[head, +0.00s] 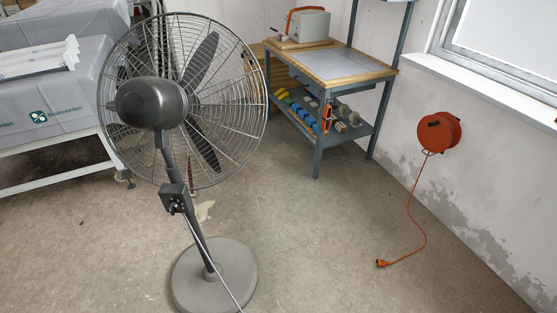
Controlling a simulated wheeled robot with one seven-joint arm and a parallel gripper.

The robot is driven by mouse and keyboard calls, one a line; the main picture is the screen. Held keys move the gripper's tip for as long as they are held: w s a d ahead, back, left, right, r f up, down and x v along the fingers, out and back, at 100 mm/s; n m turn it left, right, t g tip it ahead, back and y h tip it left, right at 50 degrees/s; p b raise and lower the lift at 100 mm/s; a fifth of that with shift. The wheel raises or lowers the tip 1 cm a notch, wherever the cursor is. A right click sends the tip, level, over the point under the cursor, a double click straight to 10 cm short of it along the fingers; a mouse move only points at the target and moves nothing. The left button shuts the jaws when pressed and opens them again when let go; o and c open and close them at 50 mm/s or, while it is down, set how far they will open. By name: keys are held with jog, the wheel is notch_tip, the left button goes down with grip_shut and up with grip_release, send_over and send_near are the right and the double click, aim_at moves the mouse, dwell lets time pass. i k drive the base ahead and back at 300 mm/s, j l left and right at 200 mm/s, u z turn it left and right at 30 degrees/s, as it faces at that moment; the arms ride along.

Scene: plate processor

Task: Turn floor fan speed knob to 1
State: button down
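A dark grey floor fan (153,103) stands upright on a round base (214,278) in the left half of the head view. It is seen from behind, with its motor housing toward me and its wire cage beyond. A small control box (174,193) sits on the pole below the cage. A small dark round part with a light spot (174,207), possibly the speed knob, shows low on this box. Its setting and any numbers are too small to read. My gripper is not in view.
A grey-blue workbench (338,66) with a lower shelf of several small coloured items stands behind right. An orange cable reel (438,132) is at the right wall, its cable running onto the floor. A covered table (60,105) is at left. The floor around the fan base is mostly clear.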

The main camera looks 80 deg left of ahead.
aim_at(173, 207)
jog(key=u, duration=3.15)
